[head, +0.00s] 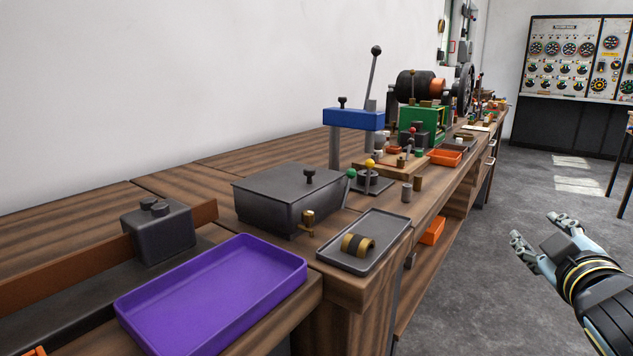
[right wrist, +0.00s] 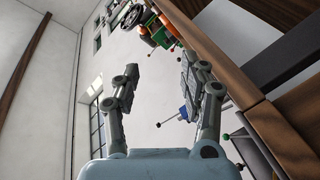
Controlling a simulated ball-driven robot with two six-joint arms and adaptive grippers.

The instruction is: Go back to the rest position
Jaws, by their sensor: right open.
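My right gripper (head: 535,238) is at the right of the head view, above the grey floor and to the right of the workbench (head: 170,181). It is open and apart from the bench. In the right wrist view its two fingers (right wrist: 160,90) stand apart with nothing between them. The bench edge shows at the right of that view. My left gripper is in neither view.
A purple tray (head: 215,290), a grey lidded box (head: 285,190) and a dark tray (head: 378,252) with a brass-and-black roller (head: 357,245) sit along the bench. Farther back stand a blue press (head: 353,119) and a green machine (head: 425,125). The floor (head: 470,290) is clear.

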